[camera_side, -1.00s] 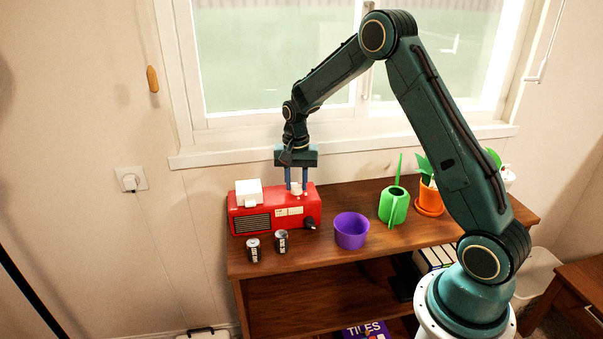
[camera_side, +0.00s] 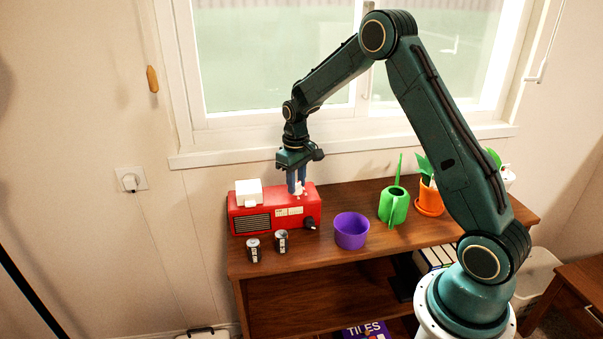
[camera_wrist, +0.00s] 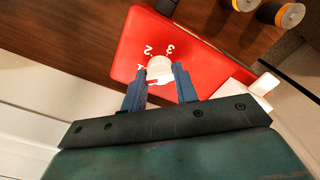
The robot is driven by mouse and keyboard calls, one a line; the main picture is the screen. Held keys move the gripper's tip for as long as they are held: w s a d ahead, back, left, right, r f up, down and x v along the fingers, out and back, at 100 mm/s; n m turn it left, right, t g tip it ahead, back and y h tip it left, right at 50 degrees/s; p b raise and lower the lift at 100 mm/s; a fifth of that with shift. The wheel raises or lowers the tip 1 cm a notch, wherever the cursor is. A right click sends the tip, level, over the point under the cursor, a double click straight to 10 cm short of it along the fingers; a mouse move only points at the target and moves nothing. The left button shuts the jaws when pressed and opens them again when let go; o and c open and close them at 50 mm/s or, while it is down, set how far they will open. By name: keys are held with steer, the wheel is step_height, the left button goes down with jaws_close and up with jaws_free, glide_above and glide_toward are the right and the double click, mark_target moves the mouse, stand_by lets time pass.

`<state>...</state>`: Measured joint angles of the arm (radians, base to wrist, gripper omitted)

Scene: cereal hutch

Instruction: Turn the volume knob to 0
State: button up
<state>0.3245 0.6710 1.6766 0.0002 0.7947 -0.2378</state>
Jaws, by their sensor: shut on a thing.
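The red radio (camera_side: 262,214) stands on the wooden hutch top, below the window. Its white volume knob (camera_wrist: 159,68) is on the radio's upper face; in the wrist view the printed numbers 3 and 2 show beside it, and a further mark is partly covered. A short red line shows on the knob. My gripper (camera_wrist: 160,75) points down from above, with its two blue fingers on either side of the knob, shut on it. In the side view my gripper (camera_side: 297,187) covers most of the knob.
A white box (camera_side: 248,191) sits on the radio's left end. Two batteries (camera_side: 267,246) stand in front of the radio. A purple bowl (camera_side: 351,231), a green watering can (camera_side: 394,205) and an orange plant pot (camera_side: 429,199) stand to the right. A dark knob (camera_side: 310,223) juts from the radio's front.

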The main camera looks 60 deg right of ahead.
steer(key=n, duration=0.5)
steer(key=shift+n, duration=2.5)
steer(key=o, duration=1)
steer(key=shift+c, duration=0.2)
steer(key=shift+r, duration=0.1)
step_height(320, 180, up, 14)
